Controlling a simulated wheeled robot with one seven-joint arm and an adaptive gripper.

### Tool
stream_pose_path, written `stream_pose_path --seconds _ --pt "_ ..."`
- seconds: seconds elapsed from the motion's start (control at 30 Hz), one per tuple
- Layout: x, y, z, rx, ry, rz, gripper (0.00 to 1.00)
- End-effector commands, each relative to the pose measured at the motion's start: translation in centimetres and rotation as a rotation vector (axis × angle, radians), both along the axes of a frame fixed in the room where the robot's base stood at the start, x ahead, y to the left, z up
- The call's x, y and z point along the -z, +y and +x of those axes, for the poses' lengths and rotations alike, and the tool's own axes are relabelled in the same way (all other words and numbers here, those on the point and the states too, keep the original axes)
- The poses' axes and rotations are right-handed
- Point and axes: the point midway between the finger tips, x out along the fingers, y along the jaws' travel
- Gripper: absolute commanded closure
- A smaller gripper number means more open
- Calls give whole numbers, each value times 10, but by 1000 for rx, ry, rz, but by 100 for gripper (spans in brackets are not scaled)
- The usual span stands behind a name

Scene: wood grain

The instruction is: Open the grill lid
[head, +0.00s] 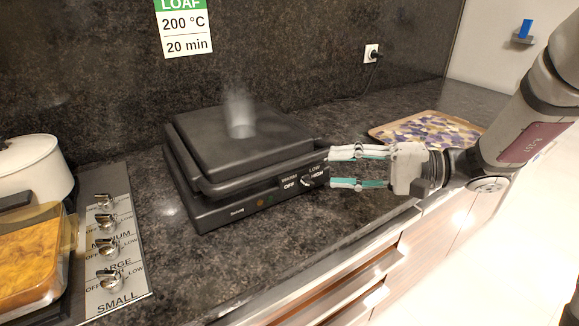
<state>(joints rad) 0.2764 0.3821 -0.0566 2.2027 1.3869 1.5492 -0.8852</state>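The black grill (245,206) stands on the dark counter in the middle of the head view. Its lid (205,140) is down, with a handle bar (235,186) along the front edge. A pale, steam-like wisp (239,117) rises over the lid. A control knob (306,182) is at the right of the grill's front face. My gripper (333,167) comes in from the right, just beside the grill's front right corner near the knob. Its two fingers are apart, with nothing seen between them. I cannot tell whether a fingertip touches the grill.
A stove panel with several knobs (107,248), a white pot (33,165) and an orange-brown board-like item (28,262) are at the left. A patterned board (425,131) lies behind my gripper. Bare counter (340,225) shows in front of the grill.

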Motion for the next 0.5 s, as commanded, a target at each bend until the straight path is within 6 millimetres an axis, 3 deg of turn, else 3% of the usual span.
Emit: stream_pose_path --seconds 0.5 --pt "14 95 16 -4 4 -2 62"
